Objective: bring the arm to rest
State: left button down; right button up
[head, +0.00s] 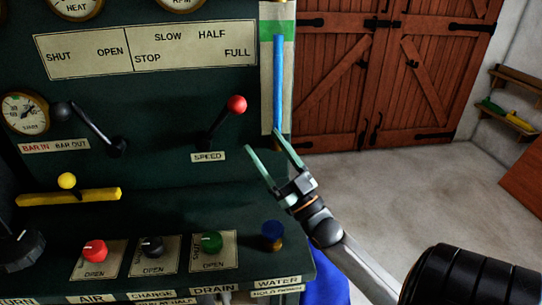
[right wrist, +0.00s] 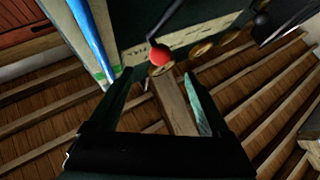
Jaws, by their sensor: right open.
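My right arm reaches in from the lower right in the head view. My right gripper (head: 262,142) is open, with its two green-tinted fingers spread and nothing between them. It is in front of the dark green control panel (head: 175,110), to the right of the red-knobbed speed lever (head: 224,118) and just below the blue vertical gauge tube (head: 278,85). In the right wrist view the open fingers (right wrist: 158,103) point up, with the red knob (right wrist: 160,55) beyond them and the blue tube (right wrist: 88,40) to the left. My left gripper is not in view.
The panel's lower ledge carries red (head: 95,251), black (head: 153,246), green (head: 212,242) and blue (head: 272,231) knobs. A dark-knobbed lever (head: 90,125) and a yellow bar (head: 68,197) are at left. Open floor (head: 390,185) lies right, before wooden doors (head: 375,75).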

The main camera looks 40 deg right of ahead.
jog(key=shift+s+f, duration=0.4)
jog(key=shift+s, duration=0.15)
